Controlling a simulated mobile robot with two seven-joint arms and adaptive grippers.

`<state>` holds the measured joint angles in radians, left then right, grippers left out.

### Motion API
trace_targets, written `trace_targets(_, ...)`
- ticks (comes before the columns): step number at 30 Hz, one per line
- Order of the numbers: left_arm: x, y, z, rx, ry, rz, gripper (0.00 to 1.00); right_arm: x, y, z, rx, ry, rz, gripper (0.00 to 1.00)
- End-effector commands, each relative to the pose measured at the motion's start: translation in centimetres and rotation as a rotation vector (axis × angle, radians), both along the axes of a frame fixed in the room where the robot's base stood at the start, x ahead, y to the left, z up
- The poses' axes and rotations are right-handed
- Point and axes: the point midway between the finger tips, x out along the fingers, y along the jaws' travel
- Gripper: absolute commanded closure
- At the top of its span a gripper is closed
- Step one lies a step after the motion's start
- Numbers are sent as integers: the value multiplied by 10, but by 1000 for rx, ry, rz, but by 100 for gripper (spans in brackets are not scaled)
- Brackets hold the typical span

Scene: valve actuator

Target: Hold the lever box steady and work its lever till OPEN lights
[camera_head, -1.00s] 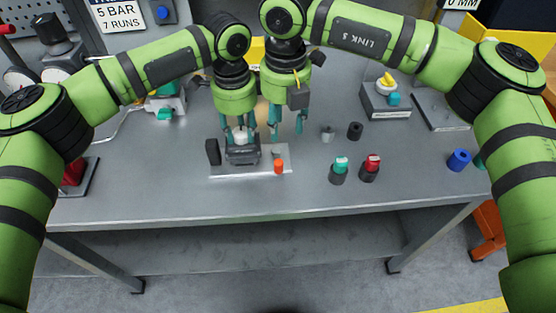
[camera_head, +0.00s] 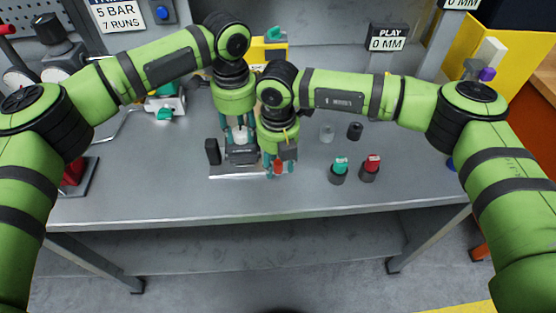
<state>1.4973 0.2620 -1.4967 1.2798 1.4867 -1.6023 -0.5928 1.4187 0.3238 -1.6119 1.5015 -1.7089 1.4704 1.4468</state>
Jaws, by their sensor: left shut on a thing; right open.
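The lever box (camera_head: 243,156) is a small dark grey box with a pale top, on a light base plate (camera_head: 222,176) on the bench. My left gripper (camera_head: 240,138) is above it, shut on its upper part. The lever's orange-red knob (camera_head: 277,170) is at the right of the box. My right gripper (camera_head: 279,168) is open, pointing down, with its fingers around or right beside the knob; contact cannot be told. The lever's shaft is hidden by my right gripper, and no lit OPEN sign can be made out.
A black upright block (camera_head: 212,151) stands left of the box. To the right are a green-topped button (camera_head: 340,170), a red-topped button (camera_head: 370,167), a grey cup (camera_head: 327,133) and a black cup (camera_head: 354,131). The bench front (camera_head: 300,198) is clear.

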Motion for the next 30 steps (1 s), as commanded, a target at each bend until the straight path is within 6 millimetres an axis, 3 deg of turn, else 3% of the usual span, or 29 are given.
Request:
trace_targets(6, 1, 2, -2, 5, 0, 3, 100, 0, 0, -1, -1, 0, 0, 56)
trace_targets(7, 1, 2, -2, 5, 0, 3, 100, 0, 0, -1, -1, 0, 0, 60)
trace_targets(10, 1, 2, -2, 5, 0, 3, 100, 0, 0, -1, -1, 0, 0, 100)
trace_targets(23, 0, 1, -2, 4, 1, 2, 100, 0, -2, -1, 0, 0, 32, 100)
trace_targets(30, 0, 1, -2, 3, 1, 1, 100, 1, -11, -1, -1, 0, 161, 100)
